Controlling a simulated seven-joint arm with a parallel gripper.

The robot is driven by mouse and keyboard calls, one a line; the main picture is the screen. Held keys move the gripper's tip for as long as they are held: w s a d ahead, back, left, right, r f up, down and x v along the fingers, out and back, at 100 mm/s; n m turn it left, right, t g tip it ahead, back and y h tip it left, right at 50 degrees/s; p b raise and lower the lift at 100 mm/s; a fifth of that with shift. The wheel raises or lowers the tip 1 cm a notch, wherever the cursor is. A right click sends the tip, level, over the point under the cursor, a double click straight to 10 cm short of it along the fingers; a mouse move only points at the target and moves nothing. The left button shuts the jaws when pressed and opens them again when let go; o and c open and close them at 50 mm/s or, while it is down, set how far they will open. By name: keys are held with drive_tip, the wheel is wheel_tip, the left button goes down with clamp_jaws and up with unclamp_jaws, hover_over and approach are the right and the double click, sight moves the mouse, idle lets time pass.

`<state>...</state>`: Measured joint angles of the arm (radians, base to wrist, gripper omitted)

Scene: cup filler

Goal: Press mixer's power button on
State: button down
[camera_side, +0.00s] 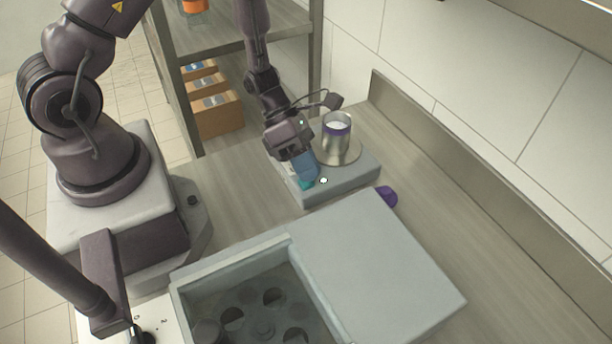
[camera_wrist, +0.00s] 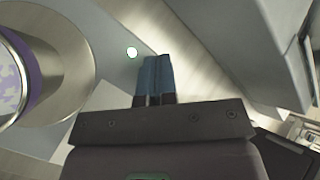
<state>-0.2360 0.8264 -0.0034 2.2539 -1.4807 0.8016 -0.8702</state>
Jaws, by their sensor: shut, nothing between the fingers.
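The mixer (camera_side: 345,181) is a low grey box on the counter with a round metal plate on top. A metal cup (camera_side: 337,139) with a purple band and pale contents stands upright on that plate. The power button (camera_side: 323,181) is a small white round spot near the mixer's front edge; it also shows in the wrist view (camera_wrist: 132,52). My gripper (camera_side: 305,180) is shut and empty, its blue fingertips pointing down over the mixer's front, just left of the button. In the wrist view the fingertips (camera_wrist: 155,62) lie right of the button. I cannot tell whether they touch the mixer.
A grey container (camera_side: 375,265) with a partly open top and round holes inside stands in front of the mixer. A purple object (camera_side: 386,197) lies right of the mixer. A shelf with orange boxes (camera_side: 217,113) stands behind left. The counter left of the mixer is clear.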

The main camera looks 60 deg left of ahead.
drive_tip(key=shift+r, duration=0.65)
drive_tip(key=shift+r, duration=3)
drive_tip(key=shift+m, duration=0.3)
